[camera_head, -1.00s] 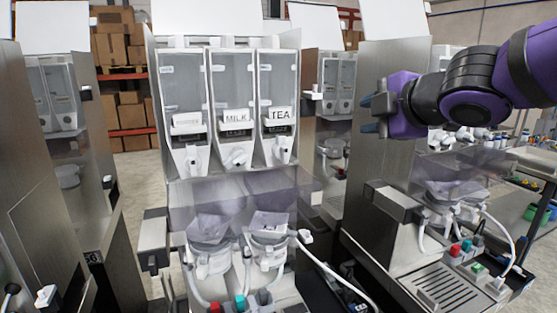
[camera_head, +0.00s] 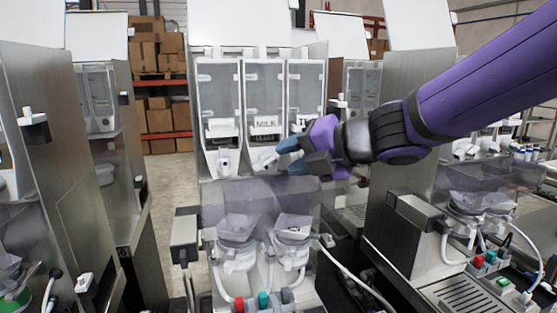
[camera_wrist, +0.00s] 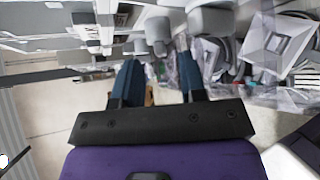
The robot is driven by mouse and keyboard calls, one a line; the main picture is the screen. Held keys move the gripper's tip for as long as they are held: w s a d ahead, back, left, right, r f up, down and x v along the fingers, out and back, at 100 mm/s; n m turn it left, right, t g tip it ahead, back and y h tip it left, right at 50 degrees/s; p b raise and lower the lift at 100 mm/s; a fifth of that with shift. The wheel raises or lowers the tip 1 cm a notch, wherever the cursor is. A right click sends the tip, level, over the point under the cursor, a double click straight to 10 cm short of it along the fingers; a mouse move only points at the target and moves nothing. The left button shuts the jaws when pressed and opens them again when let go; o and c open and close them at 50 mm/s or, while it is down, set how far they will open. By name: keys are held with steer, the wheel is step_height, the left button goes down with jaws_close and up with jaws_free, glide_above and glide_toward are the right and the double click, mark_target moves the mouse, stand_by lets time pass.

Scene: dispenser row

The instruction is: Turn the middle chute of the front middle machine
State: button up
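The front middle machine (camera_head: 262,195) has three clear canisters side by side. The middle one is labelled MILK (camera_head: 265,122), and its white chute (camera_head: 262,159) points down and to the left. My gripper (camera_head: 284,155) comes in from the right, with its blue fingertips just right of the middle chute. It covers most of the right canister's chute and label. In the wrist view both fingers (camera_wrist: 158,68) are spread with a gap between them. Pale rounded parts lie just beyond the tips; I cannot tell which is the middle chute, or whether a finger touches it.
The left chute (camera_head: 222,161) hangs close by on the left. Below are a clear splash guard (camera_head: 225,192) and two mixing bowls (camera_head: 238,228). Other machines stand on both sides, the right one (camera_head: 405,220) under my arm.

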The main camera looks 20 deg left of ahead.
mark_target(264, 163)
steer(key=shift+x, duration=1.9)
steer(key=shift+c, duration=0.2)
steer(key=c, duration=0.5)
steer(key=shift+f+m+y, duration=0.1)
steer(key=shift+m+y, duration=0.4)
steer(key=shift+y, duration=0.1)
steer(key=shift+c, duration=0.2)
